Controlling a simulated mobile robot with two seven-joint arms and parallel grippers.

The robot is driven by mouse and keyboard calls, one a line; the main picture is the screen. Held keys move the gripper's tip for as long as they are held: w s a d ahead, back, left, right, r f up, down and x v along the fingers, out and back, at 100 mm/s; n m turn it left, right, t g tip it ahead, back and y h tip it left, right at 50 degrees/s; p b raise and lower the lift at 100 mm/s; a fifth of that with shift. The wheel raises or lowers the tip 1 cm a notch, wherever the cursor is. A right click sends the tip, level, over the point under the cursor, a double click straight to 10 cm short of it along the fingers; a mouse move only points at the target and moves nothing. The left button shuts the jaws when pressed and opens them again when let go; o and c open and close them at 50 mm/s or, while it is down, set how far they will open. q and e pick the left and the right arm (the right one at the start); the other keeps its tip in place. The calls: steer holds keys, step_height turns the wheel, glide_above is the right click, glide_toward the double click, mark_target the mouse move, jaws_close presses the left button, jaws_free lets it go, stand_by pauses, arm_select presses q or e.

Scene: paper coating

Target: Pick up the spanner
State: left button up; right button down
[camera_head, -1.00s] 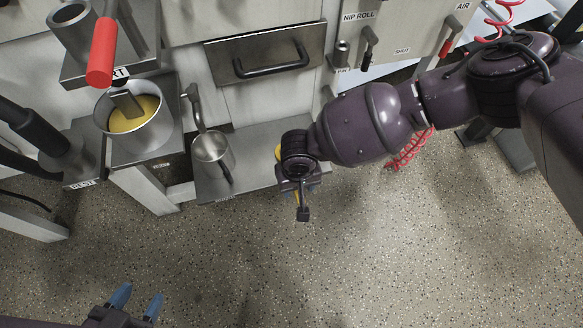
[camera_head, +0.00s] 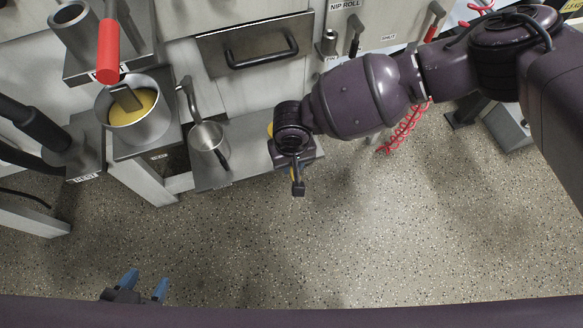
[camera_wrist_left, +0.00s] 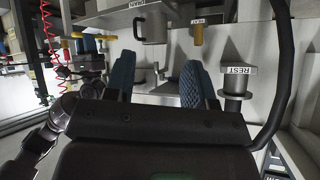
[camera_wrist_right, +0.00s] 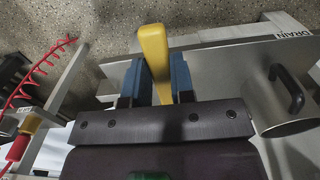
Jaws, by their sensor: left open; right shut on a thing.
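My right gripper (camera_head: 294,162) hangs in front of the steel shelf. In the right wrist view its blue fingers (camera_wrist_right: 157,78) are shut on a long yellow piece (camera_wrist_right: 154,50), which I take to be the spanner's handle. The piece juts out past the fingertips. Its other end is hidden behind the gripper body, and the wrist hides most of it in the head view. My left gripper (camera_head: 144,284) is low at the left over the floor, with blue fingers apart. In the left wrist view these fingers (camera_wrist_left: 156,75) are open with nothing between them.
A pot of yellow liquid (camera_head: 125,135) and a steel mug (camera_head: 207,140) stand left of the right gripper. A drawer handle (camera_head: 262,58) is behind, with a red coiled hose (camera_head: 403,130) to the right. The floor (camera_head: 330,240) is clear in front.

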arm_select(q)
steer(key=s+p, duration=0.1)
steer(key=p, duration=0.1)
steer(key=s+a+n+p, duration=0.1)
steer(key=p, duration=0.2)
steer(key=shift+a+r+n+g+y, duration=0.1)
steer(key=shift+r+n+g+y, duration=0.2)
steer(key=shift+r, duration=0.1)
arm_select(e)
step_height(320, 180, up, 15)
steer(key=shift+r, duration=0.15)
arm_select(q)
steer(key=shift+w+r, duration=0.1)
steer(key=shift+w, duration=0.05)
